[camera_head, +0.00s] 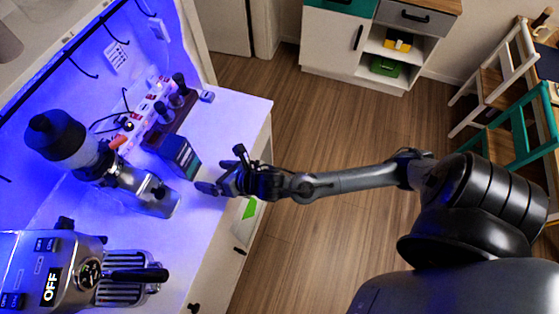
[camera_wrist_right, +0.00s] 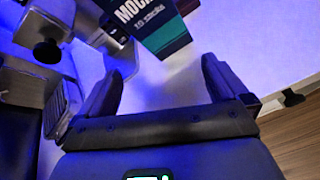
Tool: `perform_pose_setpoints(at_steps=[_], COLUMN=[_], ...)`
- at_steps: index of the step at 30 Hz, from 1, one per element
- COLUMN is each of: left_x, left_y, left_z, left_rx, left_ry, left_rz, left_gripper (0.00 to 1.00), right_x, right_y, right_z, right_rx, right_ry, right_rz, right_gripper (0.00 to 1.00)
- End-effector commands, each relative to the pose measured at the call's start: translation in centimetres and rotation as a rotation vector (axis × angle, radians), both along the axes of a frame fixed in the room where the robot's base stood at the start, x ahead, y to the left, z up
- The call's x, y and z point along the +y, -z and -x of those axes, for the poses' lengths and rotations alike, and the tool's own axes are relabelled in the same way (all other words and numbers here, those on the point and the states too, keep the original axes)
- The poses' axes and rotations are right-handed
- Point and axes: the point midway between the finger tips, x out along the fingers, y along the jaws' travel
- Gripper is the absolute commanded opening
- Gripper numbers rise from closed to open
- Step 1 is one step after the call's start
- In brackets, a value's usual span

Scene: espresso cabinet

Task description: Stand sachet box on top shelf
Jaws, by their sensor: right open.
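The sachet box (camera_head: 182,156) is dark with a teal band and stands on the white counter (camera_head: 225,118) in the head view. In the right wrist view its lower part, with "MOCHA" lettering (camera_wrist_right: 150,25), shows at the top; the rest is cut off. My right gripper (camera_head: 222,172) is open and empty, just right of the box by the counter's front edge. In the wrist view its open fingers (camera_wrist_right: 160,75) point towards the box with a gap between. A pale shelf (camera_head: 55,22) runs along the upper left; its contents are mostly out of view. My left gripper is not in view.
A coffee grinder (camera_head: 85,150) stands left of the box, and an espresso machine (camera_head: 50,272) marked OFF is at the lower left. A dark rack (camera_head: 170,118) with dark-handled tools is behind the box. The counter's far right part is clear.

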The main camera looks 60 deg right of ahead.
Motion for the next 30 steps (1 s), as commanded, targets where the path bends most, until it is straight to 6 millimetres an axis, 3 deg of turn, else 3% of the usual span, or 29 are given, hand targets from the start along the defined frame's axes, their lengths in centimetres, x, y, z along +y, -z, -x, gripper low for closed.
perform_pose_setpoints(at_steps=[7, 15, 22, 30], left_x=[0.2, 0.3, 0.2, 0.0], left_y=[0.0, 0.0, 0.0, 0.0], left_z=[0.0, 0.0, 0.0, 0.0], left_rx=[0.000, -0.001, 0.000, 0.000], left_ry=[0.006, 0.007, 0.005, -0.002], left_rz=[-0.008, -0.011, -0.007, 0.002], left_gripper=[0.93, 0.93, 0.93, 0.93], right_x=[0.9, -1.2, -3.2, -4.0], right_y=[1.1, 2.0, 2.2, 2.3], right_z=[5.7, 13.5, 18.8, 21.1], right_rx=[0.365, 0.614, 0.598, 0.542], right_ry=[0.535, 1.338, 1.885, 2.117], right_rz=[-0.689, -1.336, -1.626, -1.719], right_gripper=[1.00, 1.00, 1.00, 1.00])
